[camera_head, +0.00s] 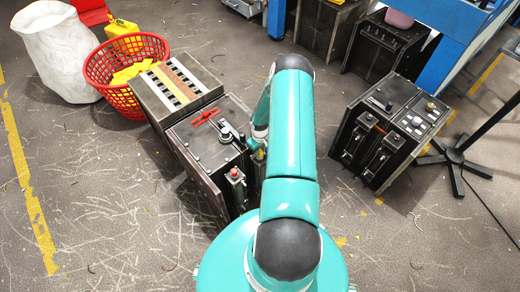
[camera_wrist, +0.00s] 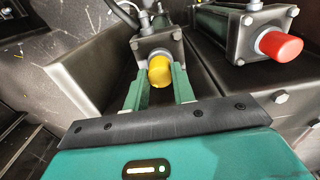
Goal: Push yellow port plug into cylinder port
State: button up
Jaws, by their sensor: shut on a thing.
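The yellow port plug (camera_wrist: 160,71) shows in the wrist view at the end face of a grey metal cylinder (camera_wrist: 157,44). My gripper (camera_wrist: 160,88) has its two green fingers on either side of the plug, shut on it. The plug lies against or partly in the cylinder's port; its depth cannot be told because its inner end is hidden. In the head view my teal arm covers most of the gripper and the plug.
A second cylinder (camera_wrist: 236,30) with a red plug (camera_wrist: 280,46) lies to the right in the wrist view. In the head view, a dark machine box (camera_head: 383,133) stands right of my arm. A red basket (camera_head: 127,72) stands at the left. Open floor lies front left.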

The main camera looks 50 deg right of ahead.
jog(key=shift+f, duration=0.3)
jog(key=shift+c, duration=0.4)
jog(key=o, duration=1.1)
jog(key=shift+r, duration=0.1)
notch_tip(320, 180, up, 14)
jog(key=shift+f, duration=0.2)
